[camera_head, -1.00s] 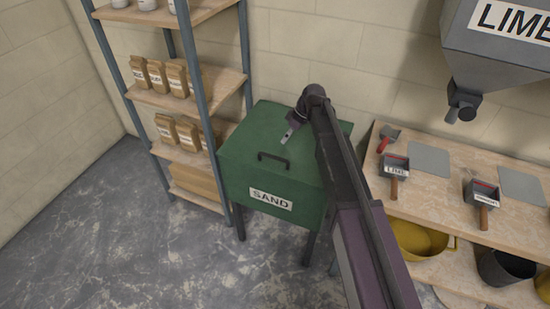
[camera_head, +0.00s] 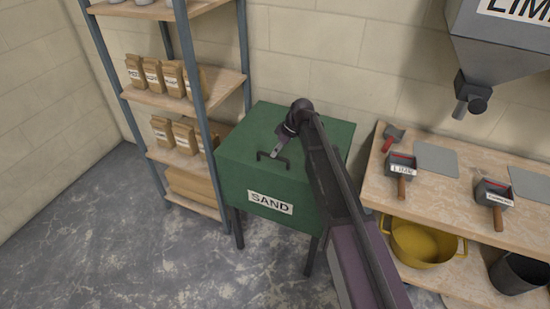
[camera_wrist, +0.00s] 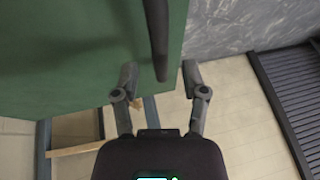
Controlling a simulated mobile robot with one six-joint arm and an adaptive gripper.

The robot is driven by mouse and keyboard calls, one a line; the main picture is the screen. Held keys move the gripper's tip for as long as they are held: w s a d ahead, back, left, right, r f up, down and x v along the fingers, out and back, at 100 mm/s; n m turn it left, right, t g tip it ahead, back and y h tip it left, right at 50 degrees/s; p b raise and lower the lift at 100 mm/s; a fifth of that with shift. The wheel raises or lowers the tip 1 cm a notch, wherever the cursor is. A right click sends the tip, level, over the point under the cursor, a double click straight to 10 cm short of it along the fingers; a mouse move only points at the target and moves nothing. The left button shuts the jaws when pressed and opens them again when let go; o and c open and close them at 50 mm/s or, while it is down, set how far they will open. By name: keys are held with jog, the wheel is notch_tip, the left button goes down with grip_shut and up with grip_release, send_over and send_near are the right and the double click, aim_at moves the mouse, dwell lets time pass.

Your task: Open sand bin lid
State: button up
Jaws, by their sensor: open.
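The green sand bin (camera_head: 230,175) stands on legs between the shelf rack and the bench, with a SAND label on its front. Its green lid (camera_head: 245,125) is closed. A black bar handle (camera_head: 272,160) sits near the lid's front edge; it also shows at the top of the wrist view (camera_wrist: 157,38). My gripper (camera_head: 277,153) is just above the handle. In the wrist view my gripper (camera_wrist: 160,76) is open, and the handle's near end appears between its fingertips. I cannot tell whether they touch it.
A shelf rack (camera_head: 215,120) with several paper bags stands close on the left. On the right, a wooden bench (camera_head: 480,165) holds labelled scoops, with a yellow tub (camera_head: 425,243) beneath. A grey hopper (camera_head: 485,45) hangs above it. The floor in front is clear.

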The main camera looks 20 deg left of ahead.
jog(key=shift+b+x, duration=0.55)
jog(key=shift+x, duration=0.35)
grip_shut()
